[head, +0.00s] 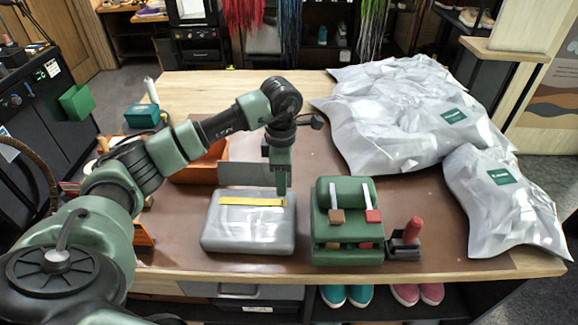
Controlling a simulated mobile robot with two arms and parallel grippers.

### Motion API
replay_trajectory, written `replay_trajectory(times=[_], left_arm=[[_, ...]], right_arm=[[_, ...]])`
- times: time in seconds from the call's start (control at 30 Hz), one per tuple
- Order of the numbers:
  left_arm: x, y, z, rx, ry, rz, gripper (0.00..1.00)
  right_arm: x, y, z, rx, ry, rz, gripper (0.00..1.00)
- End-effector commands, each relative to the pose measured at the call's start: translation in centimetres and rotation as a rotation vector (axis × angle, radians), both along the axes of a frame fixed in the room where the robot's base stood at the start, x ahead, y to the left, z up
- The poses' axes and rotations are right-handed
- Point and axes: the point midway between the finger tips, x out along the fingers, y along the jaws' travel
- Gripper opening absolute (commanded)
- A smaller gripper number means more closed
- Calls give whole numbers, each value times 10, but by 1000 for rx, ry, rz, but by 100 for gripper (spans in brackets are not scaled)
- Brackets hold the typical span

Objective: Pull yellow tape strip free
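The yellow tape strip (250,201) lies flat across the upper part of a grey, rounded case (235,232) on the table's brown mat. My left gripper (282,190) points down at the strip's right end, its tip at or just above the case's top edge. I see its fingers edge-on, so I cannot tell whether they are open, shut or touching the tape. My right gripper is not in view.
A green holder (347,245) with two brushes stands right of the case, beside a small dark holder with a red-handled tool (411,231). Silvery bags (415,110) fill the table's right side. An orange bin (200,165) stands behind my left arm. Bare mat (170,215) shows left of the case.

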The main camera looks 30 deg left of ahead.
Motion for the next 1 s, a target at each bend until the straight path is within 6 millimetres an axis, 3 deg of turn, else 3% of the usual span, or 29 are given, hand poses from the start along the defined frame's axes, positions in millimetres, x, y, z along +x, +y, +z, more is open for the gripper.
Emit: replay_trajectory(times=[0.1, 0.2, 0.27, 0.37, 0.57, 0.73, 0.77, 0.9, 1.0], left_arm=[[-1, 0, -18, -1, 5, 0, 40], [-2, 0, -33, -2, 5, 0, 40], [-1, -1, -41, -2, 3, 0, 40], [-1, -1, -51, -3, 3, -1, 40], [-1, -1, -60, -2, 0, -1, 40], [0, -1, -60, -2, 0, -1, 40], [0, -1, -60, -2, 0, -1, 37], [0, -1, -60, -2, 0, -1, 0], [0, -1, -60, -2, 0, -1, 0]], right_arm=[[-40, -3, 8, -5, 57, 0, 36], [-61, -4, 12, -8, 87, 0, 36], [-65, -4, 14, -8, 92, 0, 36], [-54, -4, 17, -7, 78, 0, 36], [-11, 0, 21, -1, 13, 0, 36], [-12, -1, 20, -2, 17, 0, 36], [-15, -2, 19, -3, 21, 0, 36], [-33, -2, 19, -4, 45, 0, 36], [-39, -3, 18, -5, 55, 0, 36]])
